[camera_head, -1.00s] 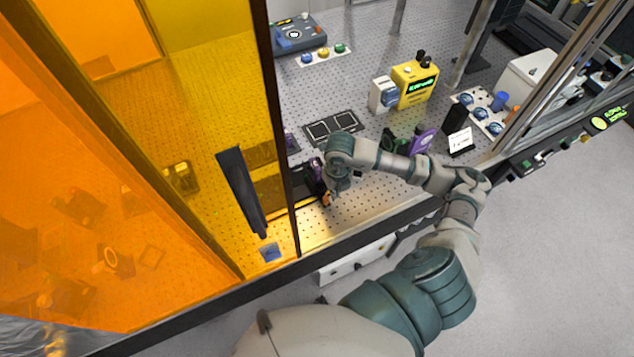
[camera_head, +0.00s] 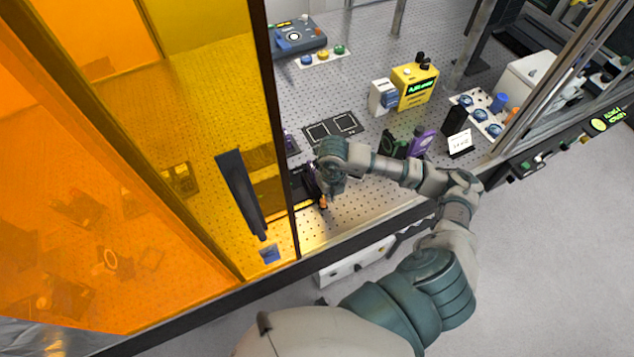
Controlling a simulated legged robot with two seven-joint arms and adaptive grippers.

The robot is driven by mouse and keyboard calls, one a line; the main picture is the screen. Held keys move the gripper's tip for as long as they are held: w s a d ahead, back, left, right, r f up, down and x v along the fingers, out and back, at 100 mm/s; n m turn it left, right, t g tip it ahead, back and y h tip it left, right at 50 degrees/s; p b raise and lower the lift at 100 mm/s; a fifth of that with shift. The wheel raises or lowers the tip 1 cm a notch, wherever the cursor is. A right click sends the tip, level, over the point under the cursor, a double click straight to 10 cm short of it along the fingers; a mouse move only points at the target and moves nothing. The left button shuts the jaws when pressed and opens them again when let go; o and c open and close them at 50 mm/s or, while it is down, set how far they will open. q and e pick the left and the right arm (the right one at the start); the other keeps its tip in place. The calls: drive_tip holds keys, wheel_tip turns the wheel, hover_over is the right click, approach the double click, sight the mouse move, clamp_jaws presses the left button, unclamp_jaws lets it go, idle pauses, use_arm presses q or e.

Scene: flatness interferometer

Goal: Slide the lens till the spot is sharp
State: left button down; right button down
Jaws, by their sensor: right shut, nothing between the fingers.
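My right arm reaches in from the lower right over the perforated optical table (camera_head: 372,203). My right gripper (camera_head: 322,196) is shut and empty, pointing down beside a dark and purple mount (camera_head: 309,180) next to the amber panel's edge. This mount may hold the lens; my wrist hides part of it, and I cannot tell whether the fingertips touch it. A small orange part shows at the fingertips. I cannot make out the spot. My left gripper is not in view.
An amber panel (camera_head: 190,120) with a dark handle (camera_head: 241,193) covers the left.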

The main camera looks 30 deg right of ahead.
drive_tip(key=shift+w+a, duration=0.2)
drive_tip(key=shift+a, duration=1.6)
drive_tip(key=shift+w+a, duration=0.2)
drive_tip(key=shift+a, duration=1.6)
drive_tip(key=shift+d, duration=0.1)
drive_tip(key=shift+s+d, duration=0.1)
drive_tip(key=shift+d, duration=0.45)
wheel_tip(320, 180, up, 9)
drive_tip(key=p, duration=0.5)
drive_tip(key=shift+p, duration=0.35)
